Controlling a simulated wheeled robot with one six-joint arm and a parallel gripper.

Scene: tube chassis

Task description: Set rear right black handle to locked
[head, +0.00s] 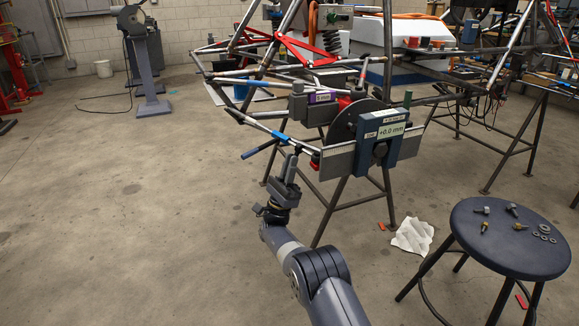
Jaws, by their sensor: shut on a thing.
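My gripper (291,160) reaches up from below to the front lower edge of the tube chassis (262,72). It is shut on a small dark piece, which looks like the black handle (298,149), just left of a grey ruled bar. The fingers cover most of this handle, and its lock position cannot be read from this view. A blue-ended lever (257,150) sticks out to the left of the gripper, apart from it.
A blue gauge (390,135) reading +0.0 mm hangs beside a dark disc, right of my gripper. A purple-labelled box (320,97) sits above. A black stool (510,240) with loose hardware stands at right.

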